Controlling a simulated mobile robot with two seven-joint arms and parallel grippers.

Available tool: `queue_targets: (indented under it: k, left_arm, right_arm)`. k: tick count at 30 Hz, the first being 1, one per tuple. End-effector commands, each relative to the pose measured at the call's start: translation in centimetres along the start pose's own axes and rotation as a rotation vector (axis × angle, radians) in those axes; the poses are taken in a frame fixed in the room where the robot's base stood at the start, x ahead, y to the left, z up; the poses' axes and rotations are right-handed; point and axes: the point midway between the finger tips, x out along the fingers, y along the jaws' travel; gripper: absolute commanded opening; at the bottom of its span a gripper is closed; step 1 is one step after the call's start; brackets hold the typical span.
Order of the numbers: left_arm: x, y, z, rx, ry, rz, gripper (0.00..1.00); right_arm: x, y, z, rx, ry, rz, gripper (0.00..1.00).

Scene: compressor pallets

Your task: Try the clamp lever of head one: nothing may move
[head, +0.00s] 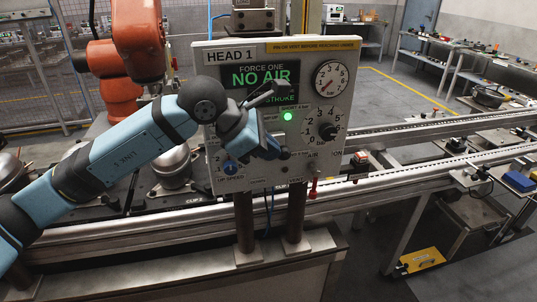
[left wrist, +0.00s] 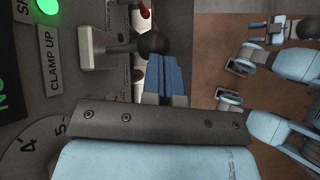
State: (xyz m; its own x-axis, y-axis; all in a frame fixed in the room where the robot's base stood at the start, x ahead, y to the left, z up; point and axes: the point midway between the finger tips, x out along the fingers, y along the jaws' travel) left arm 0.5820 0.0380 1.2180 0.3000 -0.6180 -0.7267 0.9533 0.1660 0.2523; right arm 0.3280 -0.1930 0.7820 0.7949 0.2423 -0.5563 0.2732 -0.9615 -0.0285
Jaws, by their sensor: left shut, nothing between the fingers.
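In the left wrist view the clamp lever (left wrist: 152,42) has a black ball end and sticks out beside the "CLAMP UP" label (left wrist: 52,60). My left gripper (head: 283,154) is in front of the panel, shut and empty. Its blue fingertips (left wrist: 165,72) are close to the ball; contact cannot be told.
The panel also carries a pressure gauge (head: 331,79), a black knob (head: 328,131), a blue knob (head: 230,168) and a red-handled valve (head: 314,188). Conveyor rails (head: 420,173) run behind it. An orange robot arm (head: 128,45) stands behind left.

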Motion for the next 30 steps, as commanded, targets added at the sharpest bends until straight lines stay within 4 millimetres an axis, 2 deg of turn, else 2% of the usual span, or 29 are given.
queue_targets:
  k: [1,7,18,30]
  left_arm:
    - [0.7,-0.4,-0.6,0.017,0.003,0.017,0.0]
    - [1.4,-1.0,-1.1,0.09,0.017,0.094,0.0]
    - [2.4,-1.9,-1.8,0.208,0.04,0.218,0.0]
    - [3.3,-2.6,-2.6,0.315,0.062,0.329,0.0]
  right_arm:
    - [0.8,0.0,1.1,0.005,-0.003,-0.001,0.43]
    - [2.5,-0.1,3.3,0.039,-0.029,-0.005,0.43]
    - [4.7,-0.4,4.1,0.042,0.014,-0.007,0.43]
    - [5.6,-0.7,6.0,0.013,0.047,-0.022,0.43]
